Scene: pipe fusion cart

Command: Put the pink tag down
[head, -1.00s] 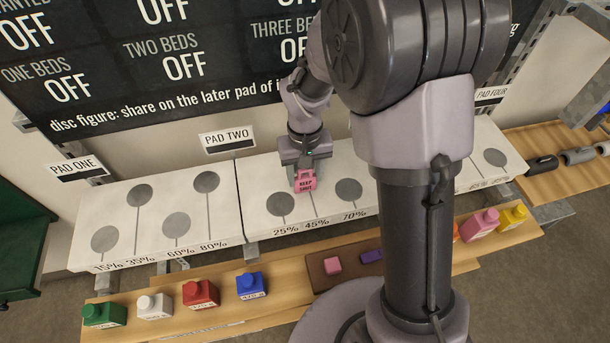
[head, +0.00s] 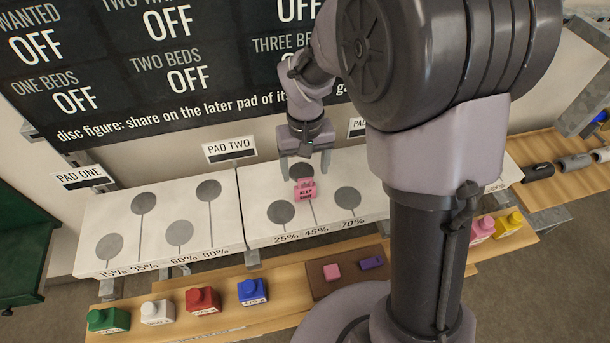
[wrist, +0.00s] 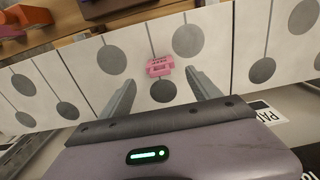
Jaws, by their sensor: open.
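The pink tag (head: 304,190), with dark "KEEP SHUT" lettering, is on the white pad-two panel (head: 256,230). It sits over the line below the far middle grey disc (head: 302,171), above the 45% mark, with its far edge close to that disc. The wrist view shows the pink tag (wrist: 160,66) beside the disc (wrist: 163,92), clear of the jaws. My gripper (head: 304,173) is open and empty just behind and above the tag. In the wrist view my gripper's fingers (wrist: 162,80) are apart, with the disc between them.
A front shelf holds a green block (head: 108,320), white block (head: 157,312), red block (head: 203,301) and blue block (head: 252,292). A brown board (head: 318,288) carries small pink and purple pieces. The dark wall board (head: 190,90) rises behind the panels. My arm hides part of the right side.

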